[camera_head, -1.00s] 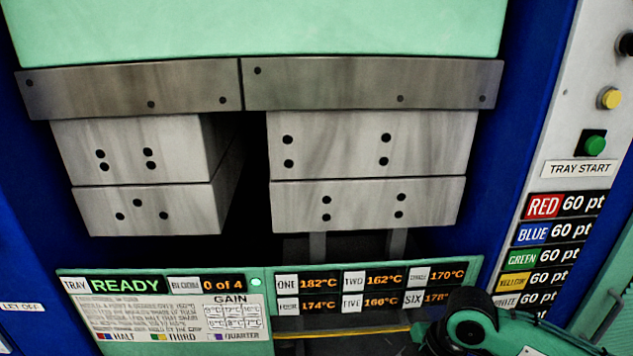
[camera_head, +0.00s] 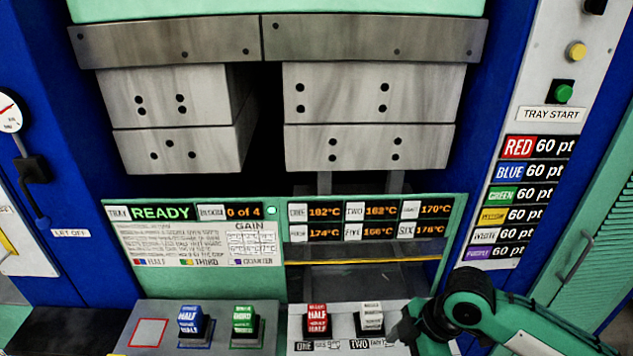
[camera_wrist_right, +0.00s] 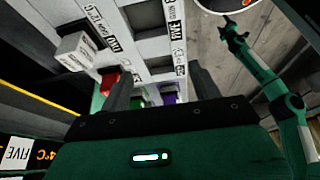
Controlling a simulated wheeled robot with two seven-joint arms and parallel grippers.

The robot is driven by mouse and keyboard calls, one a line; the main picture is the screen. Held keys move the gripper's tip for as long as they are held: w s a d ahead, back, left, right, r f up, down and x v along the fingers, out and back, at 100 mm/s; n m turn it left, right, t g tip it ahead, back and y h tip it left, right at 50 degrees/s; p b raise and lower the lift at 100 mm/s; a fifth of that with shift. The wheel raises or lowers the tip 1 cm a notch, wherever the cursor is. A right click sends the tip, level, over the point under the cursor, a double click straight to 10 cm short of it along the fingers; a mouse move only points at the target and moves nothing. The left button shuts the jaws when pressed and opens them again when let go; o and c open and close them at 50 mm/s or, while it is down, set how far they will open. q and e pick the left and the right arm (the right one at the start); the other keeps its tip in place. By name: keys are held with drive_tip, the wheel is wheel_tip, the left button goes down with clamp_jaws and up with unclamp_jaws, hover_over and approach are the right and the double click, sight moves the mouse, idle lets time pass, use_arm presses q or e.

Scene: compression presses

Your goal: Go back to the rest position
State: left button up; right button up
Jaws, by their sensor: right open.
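My right arm comes in from the lower right of the head view, its dark wrist end beside the white block (camera_head: 370,317) at the front shelf. In the right wrist view my right gripper (camera_wrist_right: 160,84) has its two fingers apart with nothing between them. A green arm, probably my left, shows at the right of that view; its small dark gripper (camera_wrist_right: 233,38) is too small to read. My left arm is not in the head view.
The press's steel platens (camera_head: 370,90) hang above the READY display panel (camera_head: 280,235). Blue (camera_head: 188,320), green (camera_head: 243,318) and red (camera_head: 317,320) blocks stand on the front shelf; a red-outlined square (camera_head: 148,333) is empty. The control column (camera_head: 545,120) rises at right.

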drive_tip(key=s+a+f+m+t, duration=0.3)
drive_tip(key=s+a+f+m, duration=0.15)
drive_tip(key=m, duration=0.25)
drive_tip(key=s+d+f+m+h, duration=0.5)
drive_tip(key=s+d+f+m, duration=0.35)
drive_tip(key=s+d, duration=0.3)
wheel_tip(320, 180, down, 29)
drive_tip(key=g, duration=0.1)
drive_tip(key=s+d+f, duration=0.2)
drive_tip(key=s+f, duration=0.7)
drive_tip(key=f, duration=0.1)
drive_tip(key=s+d+f+g, duration=0.1)
drive_tip(key=s+d+f, duration=0.1)
drive_tip(key=s+f, duration=0.7)
drive_tip(key=shift+s+f, duration=0.4)
drive_tip(key=shift+s, duration=0.25)
